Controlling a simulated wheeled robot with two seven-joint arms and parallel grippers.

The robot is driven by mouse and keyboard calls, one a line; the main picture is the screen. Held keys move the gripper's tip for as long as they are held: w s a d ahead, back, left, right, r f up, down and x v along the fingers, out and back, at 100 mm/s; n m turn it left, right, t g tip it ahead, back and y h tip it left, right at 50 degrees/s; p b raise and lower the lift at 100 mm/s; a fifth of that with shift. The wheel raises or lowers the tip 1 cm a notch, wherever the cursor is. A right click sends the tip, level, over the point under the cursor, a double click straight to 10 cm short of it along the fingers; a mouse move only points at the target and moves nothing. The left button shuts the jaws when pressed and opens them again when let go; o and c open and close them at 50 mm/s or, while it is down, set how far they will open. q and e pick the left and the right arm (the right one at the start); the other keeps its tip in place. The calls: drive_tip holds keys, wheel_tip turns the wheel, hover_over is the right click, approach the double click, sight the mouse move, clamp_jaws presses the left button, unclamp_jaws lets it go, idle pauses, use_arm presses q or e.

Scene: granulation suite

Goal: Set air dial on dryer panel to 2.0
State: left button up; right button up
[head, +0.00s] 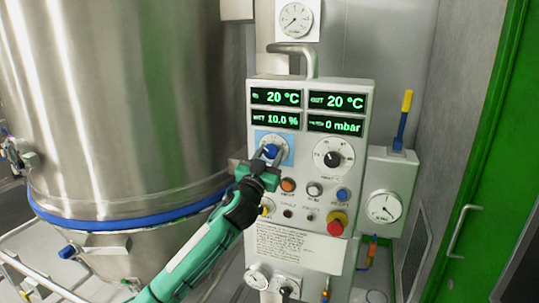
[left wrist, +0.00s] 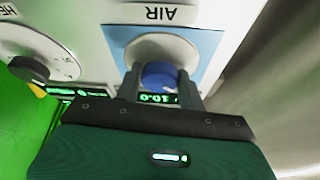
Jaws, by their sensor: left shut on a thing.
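The dryer panel (head: 353,226) is a light grey box with green displays, dials and buttons. Its air dial (head: 270,150) has a blue knob on a blue backing plate, at the panel's left under the displays. My left gripper (head: 267,157) reaches it from below left and is shut on the knob. In the left wrist view the two fingers (left wrist: 161,88) stand on either side of the blue knob (left wrist: 159,75), under an upside-down AIR label (left wrist: 158,14). The dial's setting cannot be read. My right gripper is not in view.
A second dial with a black knob (head: 333,159) sits to the right. Below are several buttons and a red emergency stop (head: 337,223). A large steel vessel (head: 120,100) stands left. A gauge box (head: 384,206) and green door (head: 496,150) are right.

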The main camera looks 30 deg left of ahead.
use_arm(q)
drive_tip(key=m+h+p, duration=0.1)
drive_tip(key=m, duration=0.1)
drive_tip(key=m+h+p, duration=0.1)
drive_tip(key=m, duration=0.1)
drive_tip(key=shift+a+r+m+h, duration=0.1)
drive_tip(key=shift+r+m+h, duration=0.1)
drive_tip(key=shift+m+h, duration=0.15)
drive_tip(key=m+p, duration=0.1)
drive_tip(key=m, duration=0.1)
drive_tip(key=m+h+p, duration=0.1)
drive_tip(key=m, duration=0.1)
drive_tip(key=shift+r+g+h, duration=0.1)
drive_tip(key=shift+g+h, duration=0.15)
drive_tip(key=shift+g, duration=0.05)
drive_tip(key=m+g+h+p, duration=0.1)
drive_tip(key=m+p, duration=0.2)
drive_tip(key=m, duration=0.1)
drive_tip(key=shift+a+h, duration=0.1)
drive_tip(key=shift+h, duration=0.3)
drive_tip(key=shift+m+g+p, duration=0.3)
drive_tip(key=shift+m+p, duration=0.35)
drive_tip(key=shift+m, duration=0.1)
drive_tip(key=shift+f, duration=0.2)
drive_tip(key=o, duration=1)
drive_tip(key=shift+c, duration=0.2)
drive_tip(key=shift+s, duration=0.1)
